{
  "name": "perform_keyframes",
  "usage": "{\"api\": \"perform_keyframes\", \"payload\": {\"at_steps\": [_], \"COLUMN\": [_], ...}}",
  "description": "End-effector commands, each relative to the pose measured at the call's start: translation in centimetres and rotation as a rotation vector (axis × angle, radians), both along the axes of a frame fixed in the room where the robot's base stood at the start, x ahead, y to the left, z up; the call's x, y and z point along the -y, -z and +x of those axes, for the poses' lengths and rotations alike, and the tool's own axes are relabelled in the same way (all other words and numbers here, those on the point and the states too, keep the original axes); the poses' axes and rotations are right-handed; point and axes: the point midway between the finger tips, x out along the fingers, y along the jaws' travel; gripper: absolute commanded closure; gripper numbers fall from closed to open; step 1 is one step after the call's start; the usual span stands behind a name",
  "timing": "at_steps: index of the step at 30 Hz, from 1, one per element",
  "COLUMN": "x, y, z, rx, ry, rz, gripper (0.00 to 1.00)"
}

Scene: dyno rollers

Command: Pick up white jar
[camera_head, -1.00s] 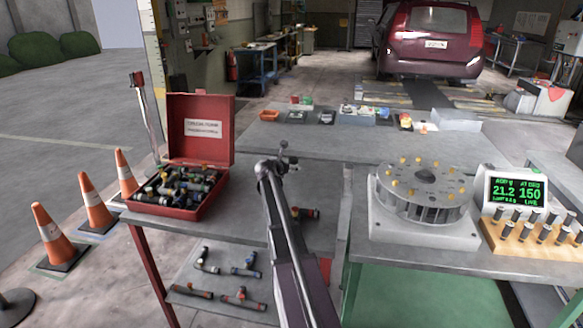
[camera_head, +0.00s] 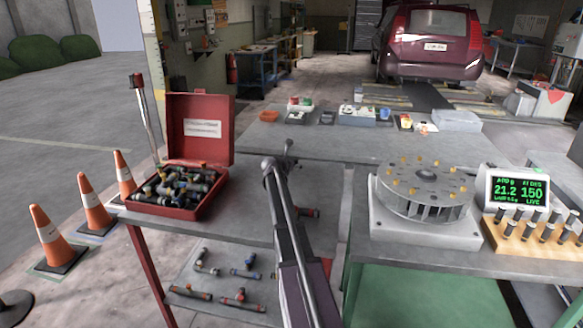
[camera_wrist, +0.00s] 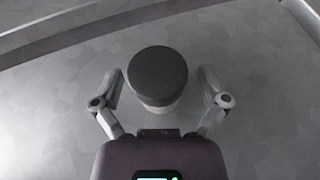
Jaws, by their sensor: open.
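The jar (camera_wrist: 157,106) shows in the wrist view with a round dark grey lid and a strip of pale body below it. It stands on a grey surface (camera_wrist: 60,110). My gripper (camera_wrist: 164,84) is open, with one finger on each side of the jar and a gap on both sides. In the head view the end of my arm (camera_head: 275,170) is over the grey bench, and it hides the jar and the fingers there.
An open red case (camera_head: 222,132) full of fittings stands to the left of my arm. A round carousel device (camera_head: 400,225) stands to the right, beside a green-lit display (camera_head: 519,192) and a wooden rack (camera_head: 500,238). Small bins line the far table (camera_head: 310,143).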

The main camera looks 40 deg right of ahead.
Motion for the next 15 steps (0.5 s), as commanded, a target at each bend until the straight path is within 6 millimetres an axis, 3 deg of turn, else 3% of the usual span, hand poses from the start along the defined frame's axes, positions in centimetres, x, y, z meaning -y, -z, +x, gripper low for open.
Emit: {"api": "perform_keyframes", "payload": {"at_steps": [9,11,15], "x": [-0.03,-0.03,-0.03], "y": [-0.01,-0.01,-0.01], "z": [0.0,0.0,0.0], "rx": [0.0,0.0,0.0], "ry": [0.0,0.0,0.0], "rz": [0.0,0.0,0.0], "gripper": [0.06,0.21,0.63]}}
